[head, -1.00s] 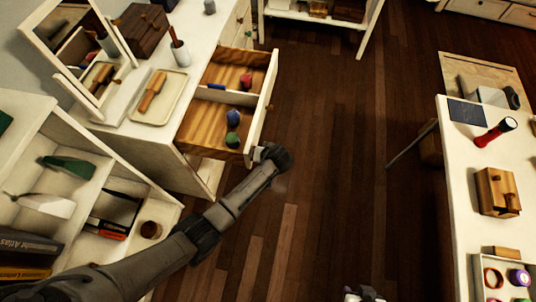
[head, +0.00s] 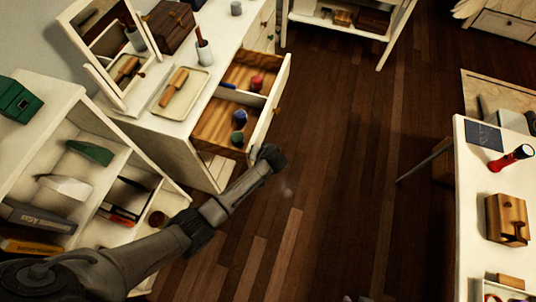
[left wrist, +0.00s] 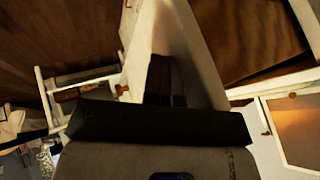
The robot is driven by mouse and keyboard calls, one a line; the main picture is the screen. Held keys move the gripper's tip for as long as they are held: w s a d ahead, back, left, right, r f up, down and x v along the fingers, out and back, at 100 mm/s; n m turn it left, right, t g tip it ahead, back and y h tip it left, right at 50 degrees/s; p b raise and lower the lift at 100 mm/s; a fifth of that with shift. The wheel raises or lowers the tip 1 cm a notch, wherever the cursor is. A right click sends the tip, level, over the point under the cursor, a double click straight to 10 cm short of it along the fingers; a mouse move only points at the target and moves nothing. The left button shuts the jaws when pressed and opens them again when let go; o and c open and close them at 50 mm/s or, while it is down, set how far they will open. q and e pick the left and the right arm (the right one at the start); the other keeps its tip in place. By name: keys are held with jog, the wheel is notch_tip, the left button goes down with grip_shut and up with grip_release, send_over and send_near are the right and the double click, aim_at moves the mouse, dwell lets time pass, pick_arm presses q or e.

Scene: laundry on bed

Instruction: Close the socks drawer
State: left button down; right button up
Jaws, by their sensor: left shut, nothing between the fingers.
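The socks drawer (head: 270,112) stands open from the white dresser, its front panel facing right. It has wooden compartments with a red roll and a blue item in the far one, and a blue roll (head: 240,118) and a green roll (head: 237,138) in the near one. My left gripper (head: 254,155) is shut and empty at the near end of the drawer front. In the left wrist view its dark fingers (left wrist: 165,80) lie against or very close to the white front panel (left wrist: 192,45); contact is unclear. Only a sliver of what may be my right gripper shows at the bottom edge.
The dresser top (head: 205,72) holds a tray with a brush, a mirror and a wooden box. A white shelf unit (head: 160,170) with books stands at the lower left, beneath my left arm. A white table (head: 475,200) stands at the right. The wooden floor between is clear.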

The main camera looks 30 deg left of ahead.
pick_arm(q)
jog(key=s+a+p, duration=0.1)
jog(key=a, duration=0.5)
jog(key=s+a+p, duration=0.1)
jog(key=a, duration=0.5)
jog(key=a+p, duration=0.1)
jog(key=a, duration=0.6)
jog(key=shift+s, duration=0.4)
jog(key=shift+s+a, duration=0.1)
jog(key=shift+a, duration=0.55)
